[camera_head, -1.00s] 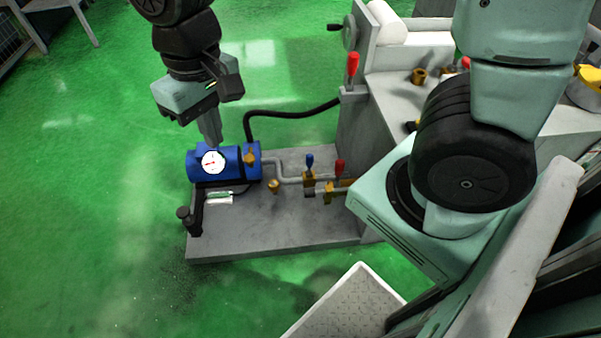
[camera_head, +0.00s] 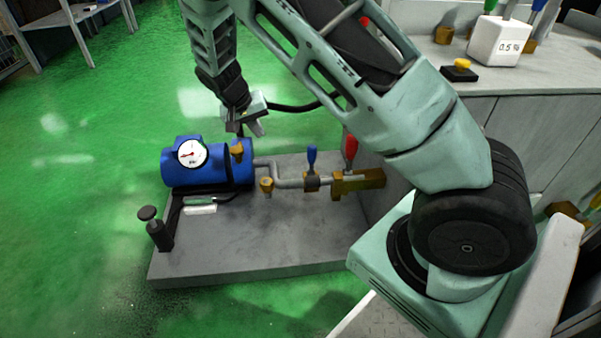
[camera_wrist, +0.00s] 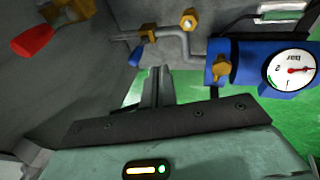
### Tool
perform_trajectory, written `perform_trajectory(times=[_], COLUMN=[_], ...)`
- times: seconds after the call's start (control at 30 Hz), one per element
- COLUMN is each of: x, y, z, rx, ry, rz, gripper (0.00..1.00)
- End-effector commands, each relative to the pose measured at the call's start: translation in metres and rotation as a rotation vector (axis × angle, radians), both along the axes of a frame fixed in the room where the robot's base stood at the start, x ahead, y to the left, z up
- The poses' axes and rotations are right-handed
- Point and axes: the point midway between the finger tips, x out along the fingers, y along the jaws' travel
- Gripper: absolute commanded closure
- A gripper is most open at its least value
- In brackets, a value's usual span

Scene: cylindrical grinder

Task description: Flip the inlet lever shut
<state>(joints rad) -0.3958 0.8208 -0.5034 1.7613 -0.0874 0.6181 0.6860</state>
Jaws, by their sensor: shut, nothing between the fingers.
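The task's inlet lever cannot be told for certain from the labels. A blue lever (camera_head: 312,158) stands upright on a brass valve in the pipe from the blue tank. A larger red lever (camera_head: 350,150) stands upright on a brass block (camera_head: 358,183) to its right; it also shows in the wrist view (camera_wrist: 32,41). My gripper (camera_head: 258,130) is shut and empty, above and behind the tank's right end, left of both levers and apart from them. Its fingers show in the wrist view (camera_wrist: 158,72), pointing toward the pipework.
The blue tank (camera_head: 208,165) carries a white gauge (camera_head: 191,153) and a brass fitting (camera_head: 237,150). Another brass fitting (camera_head: 267,186) stands on the grey base plate (camera_head: 250,240). A black post (camera_head: 155,228) stands at front left. A black hose (camera_head: 290,107) runs behind; a grey cabinet is at right.

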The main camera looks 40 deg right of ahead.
Motion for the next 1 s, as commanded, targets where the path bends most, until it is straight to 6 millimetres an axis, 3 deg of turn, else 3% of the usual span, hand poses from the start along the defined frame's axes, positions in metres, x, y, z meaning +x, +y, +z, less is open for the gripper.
perform_trajectory(times=[0.03, 0.1, 0.3, 0.5, 1.0], x=[0.007, 0.017, 0.035, 0.042, 0.042], y=[-0.015, -0.034, -0.073, -0.086, -0.085], z=[-0.039, -0.062, -0.101, -0.109, -0.113], rx=[-0.038, -0.086, -0.189, -0.229, -0.229], ry=[-0.010, -0.029, -0.071, -0.090, -0.090], rz=[-0.024, -0.054, -0.107, -0.125, -0.125], gripper=[1.00, 1.00, 1.00, 1.00, 1.00])
